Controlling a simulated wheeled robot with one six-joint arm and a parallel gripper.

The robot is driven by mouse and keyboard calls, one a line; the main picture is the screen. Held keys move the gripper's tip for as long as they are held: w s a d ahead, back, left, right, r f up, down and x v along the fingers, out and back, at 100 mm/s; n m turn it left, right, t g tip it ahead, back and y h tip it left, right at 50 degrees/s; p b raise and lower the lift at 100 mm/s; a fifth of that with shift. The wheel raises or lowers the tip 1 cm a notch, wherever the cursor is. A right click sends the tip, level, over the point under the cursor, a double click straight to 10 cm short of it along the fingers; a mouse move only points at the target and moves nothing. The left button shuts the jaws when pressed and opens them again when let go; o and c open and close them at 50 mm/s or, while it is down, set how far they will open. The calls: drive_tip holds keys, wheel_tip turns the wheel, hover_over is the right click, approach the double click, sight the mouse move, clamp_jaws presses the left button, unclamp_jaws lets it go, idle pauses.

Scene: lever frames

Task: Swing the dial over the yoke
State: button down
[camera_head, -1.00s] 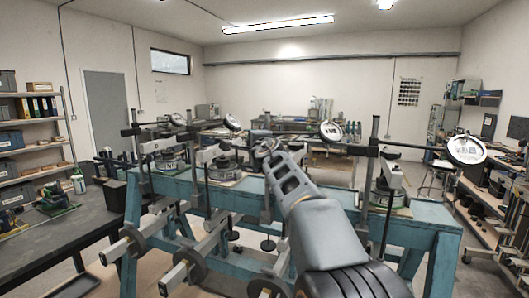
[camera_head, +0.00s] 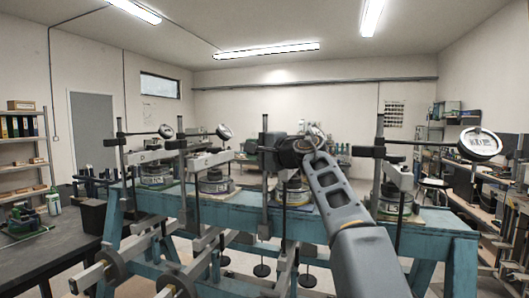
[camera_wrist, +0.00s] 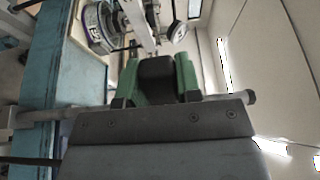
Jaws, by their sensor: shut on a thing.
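A row of loading stations stands on a blue bench (camera_head: 330,222). Each has an upright post with a dial on a rod and a metal yoke over a round pot. My gripper (camera_head: 288,150) is at the third post (camera_head: 265,180) from the left, with its fingers around a dark block there. In the wrist view the green-padded fingers hold this dark block (camera_wrist: 156,72) between them. That station's dial (camera_head: 317,131) is partly hidden behind my gripper; a white-faced dial (camera_wrist: 170,20) shows at the top of the wrist view. The yoke below is partly covered by my arm.
Other dials stand at left (camera_head: 166,131), centre left (camera_head: 224,132) and far right (camera_head: 480,143). Their rods and posts crowd both sides. Lever beams with round weights (camera_head: 108,262) jut out in front. A dark table (camera_head: 50,250) is at left.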

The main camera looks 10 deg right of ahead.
drive_tip(key=shift+f, duration=0.15)
drive_tip(key=c, duration=0.8)
unclamp_jaws()
drive_tip(key=b+v, duration=0.4)
drive_tip(key=v, duration=0.9)
drive_tip(key=shift+s+d, duration=0.3)
